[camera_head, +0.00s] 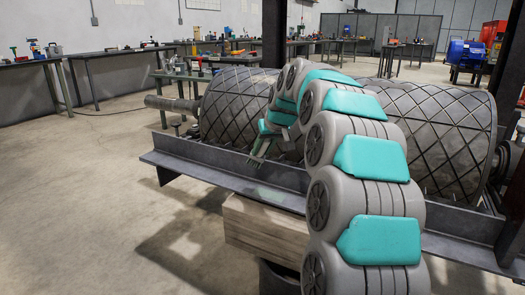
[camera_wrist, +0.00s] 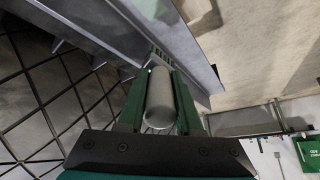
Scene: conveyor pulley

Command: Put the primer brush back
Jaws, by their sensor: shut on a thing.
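My gripper (camera_wrist: 160,100) is shut on a pale grey cylinder, which I take to be the primer brush (camera_wrist: 160,95). In the wrist view only its rounded, hollow-looking end and side show between the two green fingers. The bristles cannot be made out. In the head view my gripper (camera_head: 257,158) is small, pointing down in front of the large pulley drum (camera_head: 232,105) and above the steel beam (camera_head: 215,165). The brush cannot be made out clearly there.
The drum with its diamond-pattern surface lies behind the beam; my arm hides its middle. A wooden block (camera_head: 262,232) stands under the beam. Workbenches with tools line the back. In the wrist view a white panel (camera_wrist: 270,155) and green sign (camera_wrist: 309,150) show lower right. Floor at left is open.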

